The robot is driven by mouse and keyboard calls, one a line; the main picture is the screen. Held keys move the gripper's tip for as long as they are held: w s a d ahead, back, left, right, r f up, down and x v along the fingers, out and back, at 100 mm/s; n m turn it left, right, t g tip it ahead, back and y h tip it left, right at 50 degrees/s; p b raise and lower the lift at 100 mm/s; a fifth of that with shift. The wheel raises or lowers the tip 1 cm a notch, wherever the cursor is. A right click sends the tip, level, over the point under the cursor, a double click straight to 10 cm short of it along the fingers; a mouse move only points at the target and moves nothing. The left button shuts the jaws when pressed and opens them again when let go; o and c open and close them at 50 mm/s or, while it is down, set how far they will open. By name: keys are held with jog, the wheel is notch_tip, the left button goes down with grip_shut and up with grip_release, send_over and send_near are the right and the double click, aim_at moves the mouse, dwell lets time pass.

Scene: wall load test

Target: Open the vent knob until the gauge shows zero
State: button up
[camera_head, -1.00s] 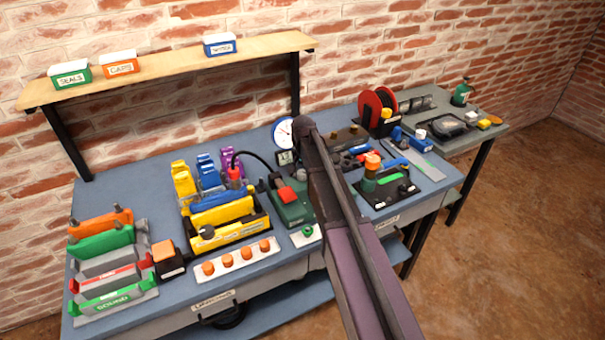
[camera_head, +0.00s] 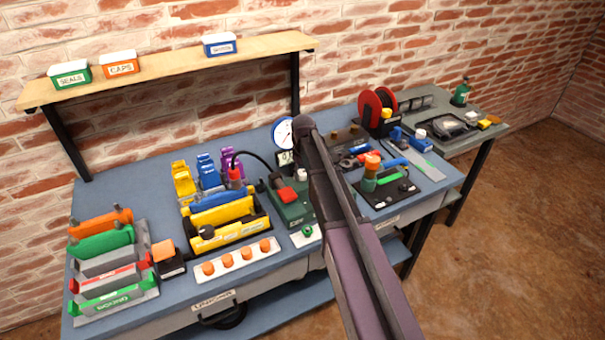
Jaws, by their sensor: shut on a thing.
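A round white gauge (camera_head: 283,132) with a blue rim stands at the back of the bench, left of the top of my arm. A green pump unit (camera_head: 291,208) with a red part (camera_head: 287,195) on top stands in front, partly covered by my arm. A black hose runs from it to a red fitting. I cannot surely pick out the vent knob. My arm crosses the view from the lower right, and my gripper is hidden behind it.
Yellow and blue blocks (camera_head: 222,213) in a tray stand left of the pump. A white strip with orange caps (camera_head: 236,259) lies in front. A red reel (camera_head: 377,108) and a black plate with a green-orange post (camera_head: 371,172) stand to the right. A wooden shelf (camera_head: 170,65) overhangs the back left.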

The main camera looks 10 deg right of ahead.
jog(key=shift+n, duration=0.3)
jog(key=o, duration=1.2)
jog(key=shift+c, duration=0.2)
